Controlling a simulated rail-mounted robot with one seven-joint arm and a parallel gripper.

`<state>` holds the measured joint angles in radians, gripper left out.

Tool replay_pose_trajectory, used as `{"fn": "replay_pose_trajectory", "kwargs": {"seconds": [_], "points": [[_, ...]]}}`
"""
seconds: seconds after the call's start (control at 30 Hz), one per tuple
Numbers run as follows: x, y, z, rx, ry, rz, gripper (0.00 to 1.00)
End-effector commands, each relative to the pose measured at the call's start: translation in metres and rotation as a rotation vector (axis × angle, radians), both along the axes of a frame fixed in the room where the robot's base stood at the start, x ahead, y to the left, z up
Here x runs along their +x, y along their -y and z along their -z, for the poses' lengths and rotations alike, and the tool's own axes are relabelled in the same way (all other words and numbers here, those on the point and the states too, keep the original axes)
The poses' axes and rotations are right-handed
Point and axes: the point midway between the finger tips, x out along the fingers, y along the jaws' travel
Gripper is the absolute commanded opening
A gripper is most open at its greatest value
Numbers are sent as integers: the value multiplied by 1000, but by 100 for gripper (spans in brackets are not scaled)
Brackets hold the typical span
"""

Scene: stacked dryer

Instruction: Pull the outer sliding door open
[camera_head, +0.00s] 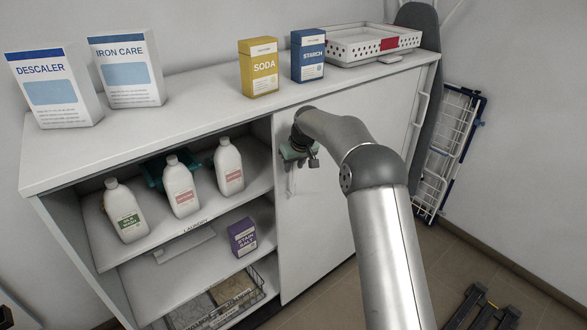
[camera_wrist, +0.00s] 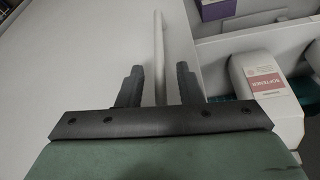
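The white sliding door (camera_head: 325,225) covers the right part of the white cabinet; the left part stands open. A slim vertical handle (camera_head: 291,182) is near the door's left edge; another bar handle (camera_head: 418,125) is near the right edge. I cannot tell from the head view how the door panels overlap. My gripper (camera_head: 300,156) is at the left handle, partly hidden by my arm. In the wrist view, the dark fingers of my gripper (camera_wrist: 159,80) are apart, with the pale handle bar (camera_wrist: 159,45) between them and small gaps on both sides.
White bottles (camera_head: 181,187) and a purple box (camera_head: 243,237) stand on the open shelves. Cartons and a perforated white tray (camera_head: 365,45) are on the cabinet top. An ironing board (camera_head: 428,75) and a drying rack (camera_head: 450,150) lean at the right.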

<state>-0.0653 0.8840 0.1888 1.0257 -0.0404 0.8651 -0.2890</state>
Motion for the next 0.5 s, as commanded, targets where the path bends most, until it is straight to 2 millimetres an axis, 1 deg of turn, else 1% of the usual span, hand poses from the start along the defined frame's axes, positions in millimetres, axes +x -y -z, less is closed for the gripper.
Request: {"fn": "replay_pose_trajectory", "kwargs": {"seconds": [0.03, 0.3, 0.5], "points": [[-3, 2, -11, 1, 5, 1, 33], [-26, 14, -73, 1, 6, 1, 33], [-41, 21, -113, 1, 5, 2, 33]]}}
